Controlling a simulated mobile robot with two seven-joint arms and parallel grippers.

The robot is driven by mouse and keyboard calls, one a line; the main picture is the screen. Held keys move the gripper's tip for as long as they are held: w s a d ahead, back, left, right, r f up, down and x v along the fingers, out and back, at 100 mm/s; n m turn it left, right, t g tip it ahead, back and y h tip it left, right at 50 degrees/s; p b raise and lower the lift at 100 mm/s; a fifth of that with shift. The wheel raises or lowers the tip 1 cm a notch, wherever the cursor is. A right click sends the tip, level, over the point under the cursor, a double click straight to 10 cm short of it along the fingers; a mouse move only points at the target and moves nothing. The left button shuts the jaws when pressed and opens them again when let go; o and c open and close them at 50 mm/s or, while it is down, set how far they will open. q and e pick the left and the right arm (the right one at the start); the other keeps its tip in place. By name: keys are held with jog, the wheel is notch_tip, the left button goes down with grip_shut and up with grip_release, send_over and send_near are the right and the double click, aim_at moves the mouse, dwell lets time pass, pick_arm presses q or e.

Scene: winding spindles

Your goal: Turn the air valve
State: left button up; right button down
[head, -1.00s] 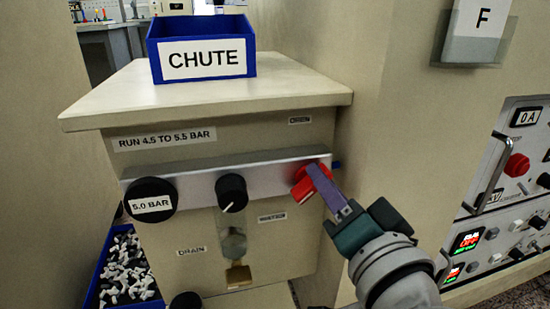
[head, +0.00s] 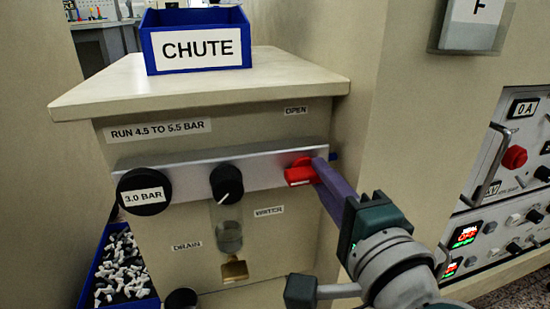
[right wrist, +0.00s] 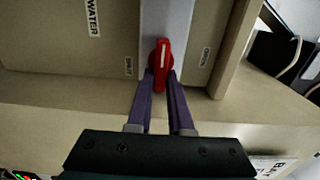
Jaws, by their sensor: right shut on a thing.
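The red valve handle (head: 299,175) sits at the right end of the silver rail (head: 205,175) on the beige cabinet front. It lies about along the rail, near level in the head view. My right gripper (head: 318,170) is shut on the handle from the right, its purple fingers hiding part of it. In the right wrist view the two fingertips (right wrist: 161,78) are on both sides of the red handle (right wrist: 162,62), which shows a white stripe. The round black gauge (head: 144,192) reads 3.0 BAR. My left gripper is not in view.
A black knob (head: 227,183) with a white pointer sits mid-rail above a clear bowl (head: 229,237). An OPEN label (head: 295,110) is above the handle. A blue CHUTE bin (head: 197,67) stands on top. A control panel (head: 510,195) is at the right.

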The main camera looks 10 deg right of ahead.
dwell(0.3)
jog(key=c, duration=0.8)
grip_release()
jog(key=s+p, duration=0.1)
jog(key=s, duration=0.9)
jog(key=shift+d+p, duration=0.15)
jog(key=shift+p, duration=0.2)
